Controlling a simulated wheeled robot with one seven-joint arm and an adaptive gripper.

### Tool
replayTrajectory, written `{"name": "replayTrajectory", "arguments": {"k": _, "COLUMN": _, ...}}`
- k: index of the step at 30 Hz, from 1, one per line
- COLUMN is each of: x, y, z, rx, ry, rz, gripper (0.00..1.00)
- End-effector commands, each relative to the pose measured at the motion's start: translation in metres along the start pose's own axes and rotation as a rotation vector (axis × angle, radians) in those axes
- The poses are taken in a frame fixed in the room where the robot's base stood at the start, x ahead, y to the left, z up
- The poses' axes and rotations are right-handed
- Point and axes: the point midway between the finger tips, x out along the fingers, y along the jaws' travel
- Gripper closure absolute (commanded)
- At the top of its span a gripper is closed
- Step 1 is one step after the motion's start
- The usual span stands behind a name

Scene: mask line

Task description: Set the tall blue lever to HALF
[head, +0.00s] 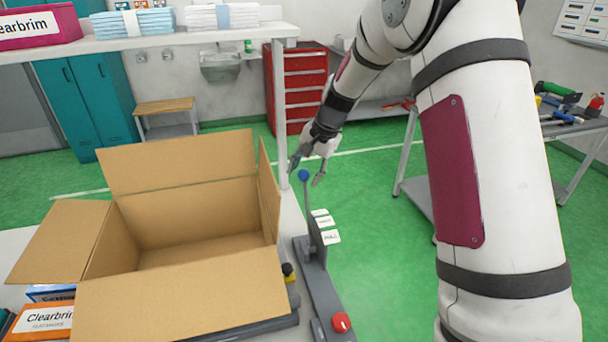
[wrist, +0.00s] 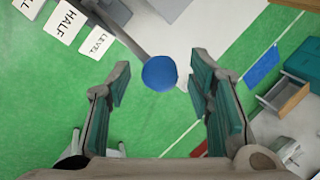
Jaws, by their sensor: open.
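The tall blue lever has a blue ball knob (head: 303,175) on a thin grey rod, rising from a grey base (head: 318,285) beside the open box. In the wrist view the blue knob (wrist: 160,73) lies between my two open fingers, with space on both sides. My gripper (head: 307,172) is open at the knob, its fingers on either side of it; contact is not visible.
An open cardboard box (head: 105,312) stands left of the lever. A red knob (head: 341,322) sits at the base's near end, and a yellow and black knob (head: 288,271) by the box. A shelf post (head: 280,110) rises just left of my gripper.

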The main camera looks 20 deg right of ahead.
Motion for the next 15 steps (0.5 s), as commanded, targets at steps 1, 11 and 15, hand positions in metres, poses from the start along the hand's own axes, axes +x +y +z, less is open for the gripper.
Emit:
{"name": "replayTrajectory", "arguments": {"k": 1, "x": 0.006, "y": 0.000, "z": 0.001, "rx": 0.000, "ry": -0.002, "rz": 0.001, "gripper": 0.52}}
{"name": "replayTrajectory", "arguments": {"k": 11, "x": 0.019, "y": 0.000, "z": 0.000, "rx": -0.001, "ry": 0.001, "rz": 0.000, "gripper": 0.52}}
{"name": "replayTrajectory", "arguments": {"k": 15, "x": 0.019, "y": 0.000, "z": 0.000, "rx": -0.001, "ry": 0.000, "rz": 0.000, "gripper": 0.52}}
